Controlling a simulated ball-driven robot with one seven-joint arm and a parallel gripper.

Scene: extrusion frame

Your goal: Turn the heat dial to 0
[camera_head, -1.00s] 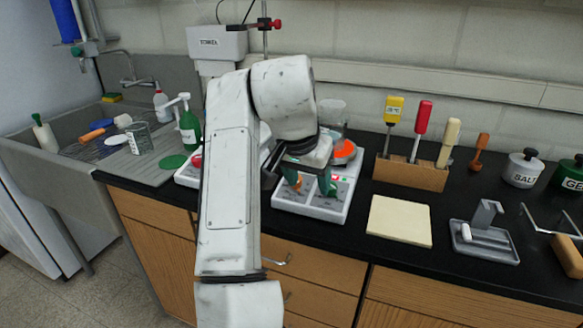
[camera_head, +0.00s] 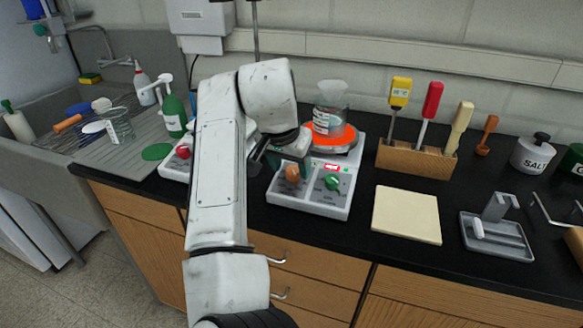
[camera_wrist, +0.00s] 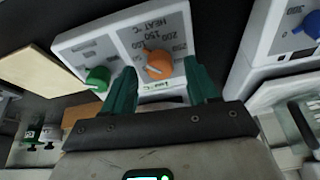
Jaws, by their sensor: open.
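The heat dial is an orange knob (camera_head: 293,173) on the front left of a white hot plate (camera_head: 310,208). In the wrist view the orange knob (camera_wrist: 158,64) sits under the lettering HEAT °C and a number scale; its exact setting is hard to read. My gripper (camera_wrist: 160,80) is open, with one green finger on each side of the orange knob in that picture and nothing held. Contact cannot be told. In the head view my gripper (camera_head: 285,153) is just above and behind the knob, partly hidden by my arm. A green knob (camera_head: 332,182) is to its right.
The hot plate has a lit red display and a glowing orange top (camera_head: 345,140) bearing a glass beaker (camera_head: 330,118). A second unit with a red knob (camera_head: 183,152) stands left. A wooden tool block (camera_head: 415,158) and a beige pad (camera_head: 406,214) are on the right.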

